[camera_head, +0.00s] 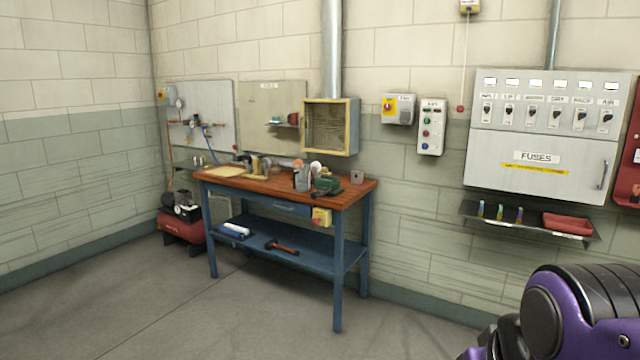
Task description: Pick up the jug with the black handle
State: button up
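Several small items stand on a red-brown workbench (345,196) with blue legs, away from me near the wall. A grey upright container (303,180) stands near the middle of the bench top, with something dark at its side. It may be the jug, but it is too small to tell whether it has a black handle. Other small containers (255,165) stand farther left on the bench. My gripper is not in view; only a purple and black part of my arm shows at the lower right.
A green tool (327,186) lies beside the grey container. The lower shelf (315,262) holds a hammer (281,247). A red machine (181,226) stands left of the bench. A wall shelf (480,212) juts out below the fuse box (540,135). The floor before the bench is clear.

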aim_at(302, 175)
jog(key=u, duration=0.45)
jog(key=i+j+u, duration=0.3)
jog(key=i, duration=0.3)
jog(key=i+u, duration=0.35)
jog(key=i, duration=1.4)
jog(key=i+j+z, duration=0.1)
jog(key=i+z, duration=0.2)
jog(key=i, duration=0.2)
jog(key=i+j+z, duration=0.25)
jog(key=i, duration=0.2)
jog(key=i+j+z, duration=0.2)
jog(key=i+z, duration=0.2)
jog(key=i+j+z, duration=0.35)
jog(key=k+l, duration=0.1)
